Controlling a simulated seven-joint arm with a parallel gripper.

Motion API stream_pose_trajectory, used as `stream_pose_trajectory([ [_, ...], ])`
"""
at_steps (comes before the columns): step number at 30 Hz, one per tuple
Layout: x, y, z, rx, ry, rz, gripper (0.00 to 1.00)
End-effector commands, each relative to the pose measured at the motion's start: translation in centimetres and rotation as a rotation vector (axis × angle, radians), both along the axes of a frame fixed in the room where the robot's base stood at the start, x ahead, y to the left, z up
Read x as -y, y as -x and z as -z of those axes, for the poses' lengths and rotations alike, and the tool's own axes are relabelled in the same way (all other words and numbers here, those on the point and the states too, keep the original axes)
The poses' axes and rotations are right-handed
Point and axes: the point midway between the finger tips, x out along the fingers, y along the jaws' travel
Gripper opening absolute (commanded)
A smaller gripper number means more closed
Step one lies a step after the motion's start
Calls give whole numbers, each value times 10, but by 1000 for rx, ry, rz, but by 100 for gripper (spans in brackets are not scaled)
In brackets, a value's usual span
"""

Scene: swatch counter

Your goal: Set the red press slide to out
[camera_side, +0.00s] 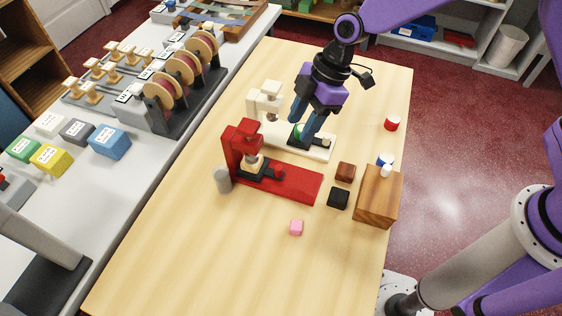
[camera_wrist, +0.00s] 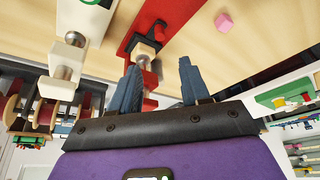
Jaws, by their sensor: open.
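The red press (camera_side: 240,145) stands on a long red base near the middle of the wooden table. Its dark slide (camera_side: 266,173) lies low on the base under the press head, with a red knob (camera_side: 278,175) on its right end. A pale round piece (camera_side: 252,163) sits under the head. My gripper (camera_side: 302,131) is open and empty, pointing down over the white press (camera_side: 267,103) behind the red one. The fingers partly hide the white press's slide and a green piece. In the wrist view the red press (camera_wrist: 138,28) shows above my open fingers (camera_wrist: 158,65).
A grey cylinder (camera_side: 222,179) stands left of the red press. Brown (camera_side: 345,172) and black (camera_side: 339,198) blocks and a wooden box (camera_side: 378,199) stand to its right. A pink cube (camera_side: 296,228) lies in front. The near table area is clear.

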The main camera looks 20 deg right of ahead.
Motion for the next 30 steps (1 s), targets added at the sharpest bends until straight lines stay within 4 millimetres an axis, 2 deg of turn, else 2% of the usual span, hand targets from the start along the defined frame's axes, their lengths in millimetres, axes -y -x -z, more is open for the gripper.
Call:
stream_pose_trajectory([
  [3,-7,0,21,-2,3,-1,46],
  [18,-39,1,97,-1,2,0,46],
  [24,-47,0,115,1,1,0,46],
  [30,-50,0,121,1,1,0,46],
])
